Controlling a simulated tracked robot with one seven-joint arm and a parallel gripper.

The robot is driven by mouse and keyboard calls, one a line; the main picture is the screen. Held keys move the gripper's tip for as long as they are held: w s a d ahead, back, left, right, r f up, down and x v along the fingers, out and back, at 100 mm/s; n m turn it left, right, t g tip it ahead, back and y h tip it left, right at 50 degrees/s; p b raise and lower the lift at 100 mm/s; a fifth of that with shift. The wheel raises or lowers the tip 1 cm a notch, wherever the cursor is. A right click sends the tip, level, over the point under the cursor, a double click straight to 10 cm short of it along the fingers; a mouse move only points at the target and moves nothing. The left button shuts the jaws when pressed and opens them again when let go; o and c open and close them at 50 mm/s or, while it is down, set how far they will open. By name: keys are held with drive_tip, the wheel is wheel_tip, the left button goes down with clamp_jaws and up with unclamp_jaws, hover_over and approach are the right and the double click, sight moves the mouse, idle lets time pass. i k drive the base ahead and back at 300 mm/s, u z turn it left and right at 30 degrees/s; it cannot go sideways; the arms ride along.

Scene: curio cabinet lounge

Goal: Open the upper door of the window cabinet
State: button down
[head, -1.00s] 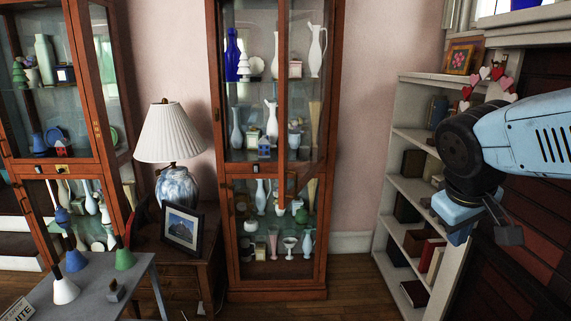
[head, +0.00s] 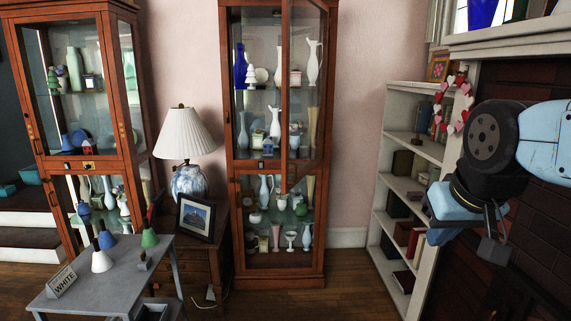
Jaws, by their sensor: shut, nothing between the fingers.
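Two tall wooden glass-front cabinets stand against the wall; I cannot tell from labels which is the window cabinet. The left cabinet (head: 128,95) has its upper door (head: 97,100) shut, with a small dark handle on its left edge. The middle cabinet (head: 229,172) has its upper door (head: 287,95) swung out toward me, hinged on the right. Its lower door (head: 277,262) looks shut. My gripper (head: 452,228) is shut and empty at the right, in front of the bookshelf, far from both cabinets.
A grey table (head: 80,290) with several cone-shaped bells and a WHITE sign (head: 62,281) stands front left. A lamp (head: 186,135) and a framed picture (head: 195,218) sit on a wooden side table. A white bookshelf (head: 393,120) is right. Floor before the middle cabinet (head: 290,300) is clear.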

sight(287, 184)
drive_tip(key=u, duration=0.05)
drive_tip(key=k, duration=1)
drive_tip(key=u, duration=0.75)
drive_tip(key=i, duration=2.3)
drive_tip(key=z, duration=0.75)
